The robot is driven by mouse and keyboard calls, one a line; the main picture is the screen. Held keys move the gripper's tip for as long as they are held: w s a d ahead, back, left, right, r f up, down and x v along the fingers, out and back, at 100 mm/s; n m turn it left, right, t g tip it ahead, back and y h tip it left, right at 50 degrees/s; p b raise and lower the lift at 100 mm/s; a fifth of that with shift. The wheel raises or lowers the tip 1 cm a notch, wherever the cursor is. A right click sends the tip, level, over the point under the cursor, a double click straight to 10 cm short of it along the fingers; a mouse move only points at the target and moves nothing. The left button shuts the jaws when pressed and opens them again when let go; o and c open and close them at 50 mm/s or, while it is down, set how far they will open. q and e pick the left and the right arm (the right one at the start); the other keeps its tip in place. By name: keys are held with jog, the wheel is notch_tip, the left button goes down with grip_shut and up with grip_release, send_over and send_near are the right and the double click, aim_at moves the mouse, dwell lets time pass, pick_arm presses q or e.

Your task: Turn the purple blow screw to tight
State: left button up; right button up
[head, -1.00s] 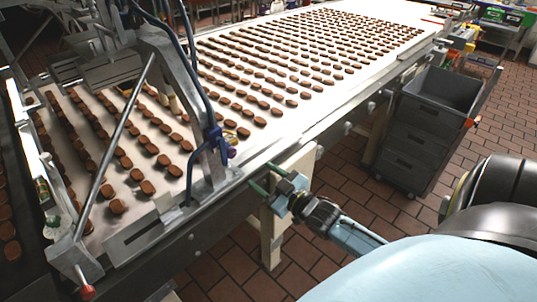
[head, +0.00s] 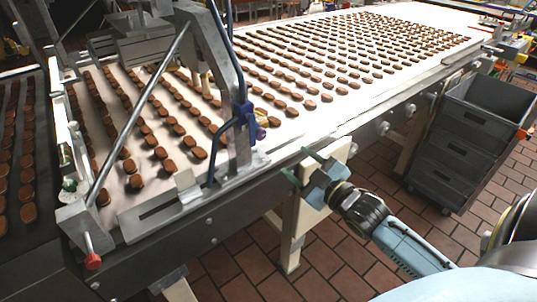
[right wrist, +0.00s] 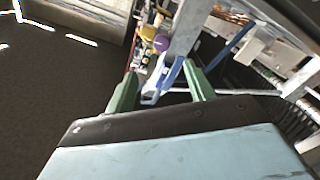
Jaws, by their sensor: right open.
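The purple blow screw (head: 261,133) is a small knob at the near edge of the conveyor, beside the blue hose and the foot of the metal frame. In the right wrist view the purple knob (right wrist: 161,42) lies beyond my fingertips, near a yellow part. My right gripper (head: 302,166) is open and empty, with its green fingers at the conveyor's side, right of and below the screw in the head view. The right wrist view shows its two fingers (right wrist: 158,70) spread apart, not touching the screw. My left gripper is in neither view.
The slanted metal frame (head: 222,75) with blue hoses (head: 241,110) stands close left of the screw. Rows of brown biscuits cover the white conveyor belt (head: 320,120). Grey crates (head: 455,150) stand at right. A red knob (head: 93,261) is at lower left.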

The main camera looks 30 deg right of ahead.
aim_at(262, 136)
pick_arm(q)
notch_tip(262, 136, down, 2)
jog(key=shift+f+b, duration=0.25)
jog(key=shift+b, duration=0.35)
pick_arm(e)
jog(key=shift+n, duration=0.6)
jog(key=w, duration=0.4)
jog(key=w+a, duration=0.1)
jog(key=w, duration=0.8)
jog(key=shift+a, duration=0.2)
jog(key=shift+c, duration=0.3)
